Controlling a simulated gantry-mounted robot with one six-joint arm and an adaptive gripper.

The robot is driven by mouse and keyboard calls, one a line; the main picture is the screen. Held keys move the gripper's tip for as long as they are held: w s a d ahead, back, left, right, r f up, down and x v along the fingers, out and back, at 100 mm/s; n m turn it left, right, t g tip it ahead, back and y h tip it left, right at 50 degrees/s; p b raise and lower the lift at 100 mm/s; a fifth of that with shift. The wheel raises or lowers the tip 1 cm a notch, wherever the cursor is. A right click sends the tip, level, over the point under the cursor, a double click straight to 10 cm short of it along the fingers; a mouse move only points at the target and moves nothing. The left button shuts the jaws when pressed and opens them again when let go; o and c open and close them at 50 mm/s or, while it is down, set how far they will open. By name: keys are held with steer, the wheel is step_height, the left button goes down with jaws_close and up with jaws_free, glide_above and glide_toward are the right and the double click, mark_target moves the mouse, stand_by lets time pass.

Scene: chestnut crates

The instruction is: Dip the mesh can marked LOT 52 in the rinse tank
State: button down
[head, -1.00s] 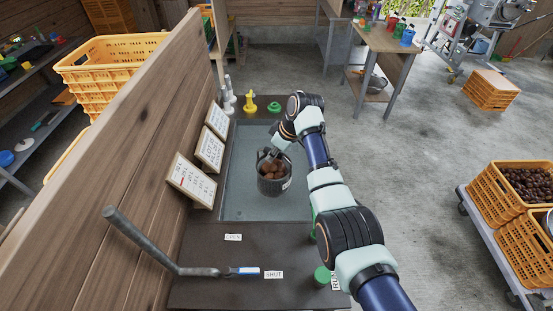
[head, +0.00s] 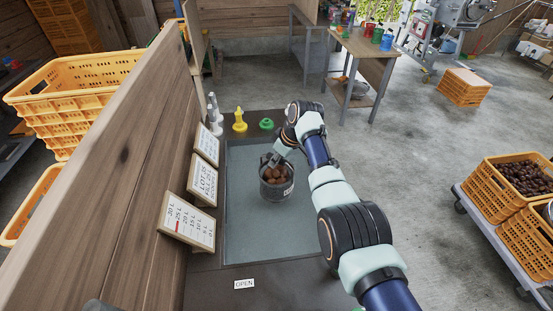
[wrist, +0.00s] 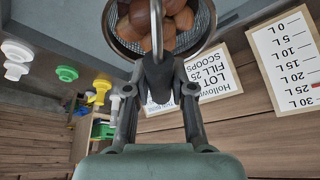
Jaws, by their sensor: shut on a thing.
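A dark mesh can (head: 270,193) full of brown chestnuts hangs upright over the rinse tank (head: 262,237). A white tag (head: 288,190) sits on its right side; its text is too small to read. My gripper (head: 272,160) is shut on the can's handle. In the wrist view my gripper (wrist: 157,75) grips the grey handle, with the can's mesh rim (wrist: 207,42) and chestnuts just beyond. The tank is a grey rectangular basin with a flat grey-blue inside. I cannot tell whether the can's bottom touches water.
Signboards (head: 187,222) lean along the wooden wall (head: 120,170) left of the tank; one is a litre scale with a red mark by 25 L. Yellow (head: 239,120) and green (head: 266,124) fittings stand behind the tank. An OPEN label (head: 244,284) lies in front.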

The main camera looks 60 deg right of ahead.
mark_target(276, 174)
step_height(276, 174, down, 18)
steer(key=b, duration=1.4)
steer(key=shift+b, duration=0.35)
steer(key=shift+r+p, duration=0.55)
steer(key=shift+f, duration=0.1)
steer(key=shift+f+b, duration=0.55)
steer(key=shift+b, duration=0.05)
steer(key=shift+r, duration=0.15)
steer(key=shift+r+p, duration=0.5)
steer(key=shift+p, duration=0.05)
steer(key=shift+f, duration=0.15)
